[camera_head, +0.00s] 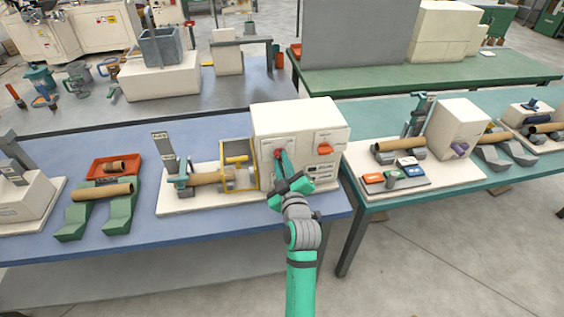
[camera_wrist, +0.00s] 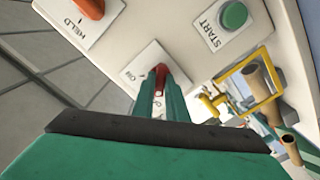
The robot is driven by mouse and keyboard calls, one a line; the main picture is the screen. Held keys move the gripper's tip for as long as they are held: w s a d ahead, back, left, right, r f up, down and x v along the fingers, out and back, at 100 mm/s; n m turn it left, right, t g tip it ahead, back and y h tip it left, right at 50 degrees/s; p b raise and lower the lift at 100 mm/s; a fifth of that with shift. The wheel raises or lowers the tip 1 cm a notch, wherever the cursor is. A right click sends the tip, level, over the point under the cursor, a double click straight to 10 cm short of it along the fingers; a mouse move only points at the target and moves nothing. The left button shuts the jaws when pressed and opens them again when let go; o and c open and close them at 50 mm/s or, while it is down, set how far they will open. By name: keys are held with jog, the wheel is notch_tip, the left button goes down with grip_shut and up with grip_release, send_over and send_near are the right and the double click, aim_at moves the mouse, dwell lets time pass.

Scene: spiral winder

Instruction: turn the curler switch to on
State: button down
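The curler switch is a small red lever (camera_wrist: 161,76) on a white plate marked ON, on the front of the cream winder box (camera_head: 297,122). My gripper (camera_wrist: 163,90) reaches the lever, with one green finger on each side and the lever filling the narrow gap at the tips. In the head view my gripper (camera_head: 280,158) points at the box front, and its fingers partly cover the switch. A round mark on the plate shows between the fingers. Which way the lever is set is hard to tell.
A green START button (camera_wrist: 234,14) and an orange-red knob (camera_wrist: 88,8) sit near the switch on the same face. A yellow guard frame (camera_head: 238,165) and a cardboard tube (camera_head: 207,178) stand left of the box. Another bench (camera_head: 420,206) stands to the right.

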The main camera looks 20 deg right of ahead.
jog(key=shift+m, duration=7.9)
jog(key=shift+f, duration=0.1)
jog(key=c, duration=1.8)
grip_release()
jog(key=shift+o, duration=0.2)
jog(key=shift+s, duration=0.1)
